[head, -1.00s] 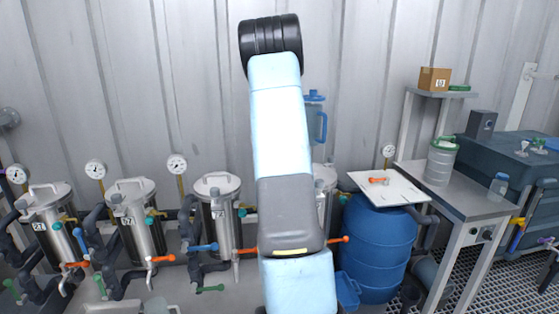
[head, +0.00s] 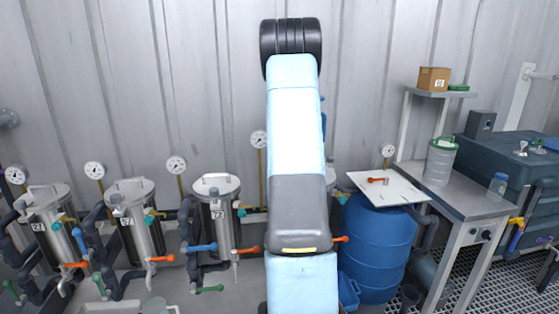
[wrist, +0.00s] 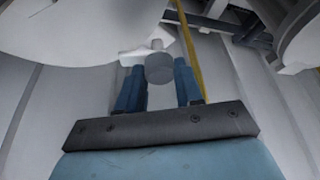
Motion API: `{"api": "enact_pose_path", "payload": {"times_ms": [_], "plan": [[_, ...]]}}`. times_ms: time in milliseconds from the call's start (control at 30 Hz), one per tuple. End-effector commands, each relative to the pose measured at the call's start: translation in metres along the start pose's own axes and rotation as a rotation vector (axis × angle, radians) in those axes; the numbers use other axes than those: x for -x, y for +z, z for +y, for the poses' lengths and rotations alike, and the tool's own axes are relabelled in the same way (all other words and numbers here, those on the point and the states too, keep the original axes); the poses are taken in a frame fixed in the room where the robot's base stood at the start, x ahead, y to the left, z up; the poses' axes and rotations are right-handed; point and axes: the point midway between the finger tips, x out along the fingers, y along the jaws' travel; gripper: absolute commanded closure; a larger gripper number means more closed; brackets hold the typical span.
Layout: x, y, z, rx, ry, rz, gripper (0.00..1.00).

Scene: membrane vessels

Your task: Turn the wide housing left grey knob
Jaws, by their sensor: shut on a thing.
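In the wrist view, a round grey knob (wrist: 159,69) on a short pale stem sits between the two blue fingers of my gripper (wrist: 159,84). My gripper is shut on the knob. A large pale rounded body (wrist: 85,28), seemingly the wide housing, fills the upper left, just beyond the fingers. Another pale rounded body is cut off at the upper right. In the head view my own arm covers the middle, so my gripper, the grey knob and most of what stands behind the arm are hidden there.
Several steel vessels (head: 219,226) with gauges, dark pipes and orange, blue and green valve handles stand to the left of my arm. A blue drum (head: 375,245) with a white board (head: 389,187) on top stands close on the right. A grey bench (head: 470,190) stands farther right.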

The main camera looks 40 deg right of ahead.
Motion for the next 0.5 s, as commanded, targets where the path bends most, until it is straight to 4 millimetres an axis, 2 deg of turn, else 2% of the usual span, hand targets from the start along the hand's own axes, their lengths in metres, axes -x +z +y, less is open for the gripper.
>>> {"api": "enact_pose_path", "payload": {"times_ms": [33,67,100,300,500], "plan": [[-0.0006,0.0028,0.0015,-0.002,0.0,-0.005,0.95],[-0.0006,0.0028,0.0015,-0.002,0.0,-0.005,0.63],[-0.0006,0.0027,0.0014,-0.002,0.0,-0.005,0.59],[-0.0003,0.0013,0.0006,-0.001,0.0,-0.002,0.4],[-0.0001,0.0006,0.0001,-0.001,0.0,-0.001,0.39]]}}
